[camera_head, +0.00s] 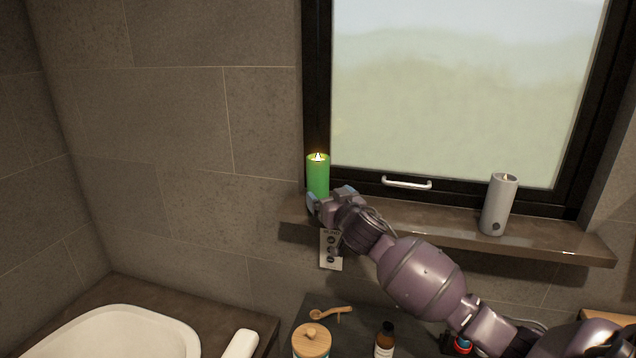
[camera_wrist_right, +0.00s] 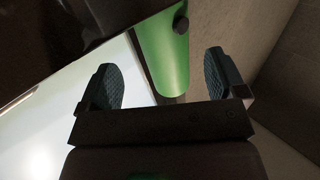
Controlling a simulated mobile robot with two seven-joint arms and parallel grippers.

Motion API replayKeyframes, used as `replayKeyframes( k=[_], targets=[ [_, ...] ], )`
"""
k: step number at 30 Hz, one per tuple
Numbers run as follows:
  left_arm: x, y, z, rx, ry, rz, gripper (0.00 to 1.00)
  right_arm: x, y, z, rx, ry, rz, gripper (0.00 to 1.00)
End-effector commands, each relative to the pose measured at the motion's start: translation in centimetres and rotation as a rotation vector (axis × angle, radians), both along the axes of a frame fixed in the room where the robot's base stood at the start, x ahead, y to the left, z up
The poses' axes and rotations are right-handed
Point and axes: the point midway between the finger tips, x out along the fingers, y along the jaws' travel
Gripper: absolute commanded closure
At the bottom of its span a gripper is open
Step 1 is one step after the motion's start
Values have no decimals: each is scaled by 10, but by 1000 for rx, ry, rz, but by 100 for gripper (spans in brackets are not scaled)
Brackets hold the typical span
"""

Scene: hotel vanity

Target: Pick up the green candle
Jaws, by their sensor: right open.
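The green candle (camera_head: 318,175) stands upright and lit at the left end of the window ledge (camera_head: 440,222). My right gripper (camera_head: 328,200) is at the candle's lower part in the head view, with the arm reaching in from the lower right. In the right wrist view the green candle (camera_wrist_right: 166,52) shows beyond and between the two spread fingers of my right gripper (camera_wrist_right: 165,82), nearer the right finger. The jaws are open and not closed on it. The candle's base is hidden by the gripper in the head view. My left gripper is not in view.
A grey candle (camera_head: 499,205) stands on the ledge to the right. The window handle (camera_head: 407,183) is just behind the ledge.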

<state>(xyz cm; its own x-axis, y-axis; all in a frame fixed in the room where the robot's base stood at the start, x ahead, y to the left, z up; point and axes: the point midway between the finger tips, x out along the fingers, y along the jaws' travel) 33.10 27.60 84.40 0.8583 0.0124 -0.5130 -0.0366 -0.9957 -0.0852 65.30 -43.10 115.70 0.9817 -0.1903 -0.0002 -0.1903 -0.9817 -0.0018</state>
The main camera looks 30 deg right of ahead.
Motion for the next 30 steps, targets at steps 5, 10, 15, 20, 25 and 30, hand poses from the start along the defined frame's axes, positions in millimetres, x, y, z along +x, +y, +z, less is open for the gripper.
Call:
replayKeyframes(
  k=[5,10,15,20,25,30],
  targets=[
    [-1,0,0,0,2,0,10,12,-2,0,-1,0,1,10],
    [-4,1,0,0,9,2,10,24,-3,2,-2,-1,0,10],
    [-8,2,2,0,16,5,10,46,-4,3,-4,1,0,10],
    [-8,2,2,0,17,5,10,60,-7,2,-2,0,0,10],
    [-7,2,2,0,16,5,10,64,-7,0,-2,1,1,10],
    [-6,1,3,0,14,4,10,64,-7,0,-2,1,1,12]
  ],
)
